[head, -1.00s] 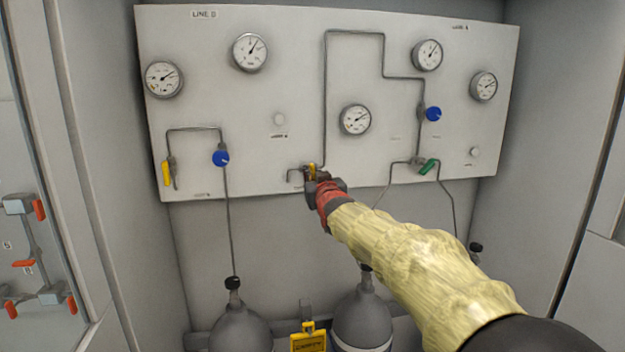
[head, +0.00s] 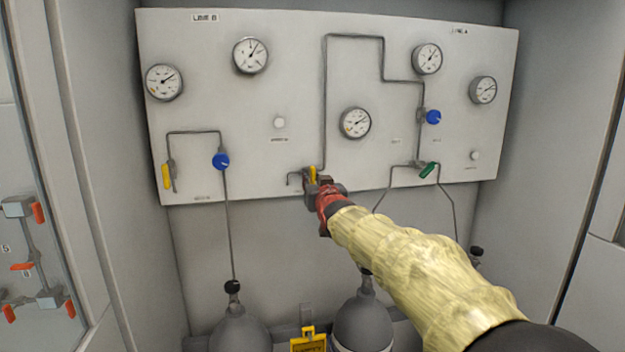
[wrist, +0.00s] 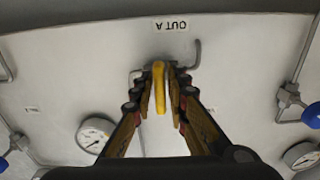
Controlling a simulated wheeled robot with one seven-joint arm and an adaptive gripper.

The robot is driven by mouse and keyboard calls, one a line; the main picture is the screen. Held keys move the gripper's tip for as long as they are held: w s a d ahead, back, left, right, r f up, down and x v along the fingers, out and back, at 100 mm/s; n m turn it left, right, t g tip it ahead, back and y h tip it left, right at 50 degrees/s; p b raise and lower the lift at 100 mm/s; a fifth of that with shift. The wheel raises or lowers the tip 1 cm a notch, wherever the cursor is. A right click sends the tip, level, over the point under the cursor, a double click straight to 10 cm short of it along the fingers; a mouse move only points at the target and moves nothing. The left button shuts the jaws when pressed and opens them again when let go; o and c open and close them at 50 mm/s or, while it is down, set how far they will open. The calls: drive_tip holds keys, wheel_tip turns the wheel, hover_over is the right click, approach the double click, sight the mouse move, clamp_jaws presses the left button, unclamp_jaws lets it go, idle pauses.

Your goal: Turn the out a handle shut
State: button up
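The yellow out a handle (wrist: 159,88) stands lengthwise between my fingertips in the wrist view, below the OUT A label (wrist: 171,26), which reads upside down there. In the head view the handle (head: 312,174) shows as a small yellow piece at the panel's lower edge, partly hidden by my gripper (head: 318,182). In the wrist view my gripper (wrist: 161,80) has one finger on each side of the handle. Narrow gaps seem to show between the fingers and the handle, so the gripper looks open around it.
The panel (head: 280,80) carries several gauges and thin pipes. Another yellow handle (head: 166,176) is at left, a green handle (head: 428,170) at right, and blue knobs (head: 221,161) (head: 433,117) on the pipes. Two grey cylinders (head: 240,335) (head: 362,325) stand below.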

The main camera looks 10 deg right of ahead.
drive_tip(key=shift+o, duration=1.2)
drive_tip(key=shift+s+r, duration=0.1)
drive_tip(key=shift+r, duration=0.1)
drive_tip(key=s, duration=1.2)
drive_tip(key=shift+f, duration=0.2)
